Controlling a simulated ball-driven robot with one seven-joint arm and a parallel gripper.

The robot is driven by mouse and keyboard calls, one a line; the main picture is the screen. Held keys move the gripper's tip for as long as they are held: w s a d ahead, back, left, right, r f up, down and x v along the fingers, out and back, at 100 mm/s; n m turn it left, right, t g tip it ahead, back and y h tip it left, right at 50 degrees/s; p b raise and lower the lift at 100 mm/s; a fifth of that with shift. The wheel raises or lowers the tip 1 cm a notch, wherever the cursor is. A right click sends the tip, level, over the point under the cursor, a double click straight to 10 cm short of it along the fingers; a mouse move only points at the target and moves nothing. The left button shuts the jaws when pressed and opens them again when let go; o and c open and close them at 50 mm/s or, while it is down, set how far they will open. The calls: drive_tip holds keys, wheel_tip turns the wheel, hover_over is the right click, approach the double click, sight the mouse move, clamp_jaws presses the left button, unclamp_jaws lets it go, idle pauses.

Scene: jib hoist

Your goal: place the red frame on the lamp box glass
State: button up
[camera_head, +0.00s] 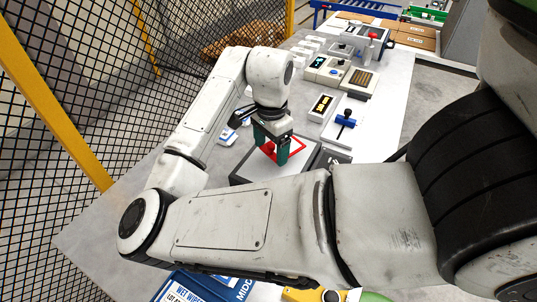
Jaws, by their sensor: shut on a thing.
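The red frame (296,146) is at my gripper (269,148), low over the lamp box. My gripper points down with its green fingers shut on the frame. The lamp box (244,180) is a dark-edged box with a pale glass top (258,166), partly hidden behind my arm. The frame appears over the glass; I cannot tell whether it touches it.
A blue-handled device (346,121) and a small display box (321,105) stand behind to the right. Further back are more instruments (327,69). A yellow-posted mesh fence (55,110) runs along the left. Blue wipes packaging (205,287) lies in front.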

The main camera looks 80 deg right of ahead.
sight(269, 156)
drive_tip(key=shift+w+d+f, duration=0.15)
drive_tip(key=shift+w+f, duration=0.1)
drive_tip(key=shift+f, duration=0.1)
drive_tip(key=shift+w+f+p, duration=0.1)
drive_tip(key=shift+f+p, duration=0.35)
drive_tip(key=shift+f, duration=1.25)
drive_tip(key=shift+f, duration=0.2)
drive_tip(key=o, duration=0.9)
drive_tip(key=shift+o, duration=0.2)
drive_tip(key=shift+r, duration=0.1)
wheel_tip(269, 156, up, 12)
drive_tip(key=shift+r+b, duration=0.15)
drive_tip(key=shift+b, duration=0.3)
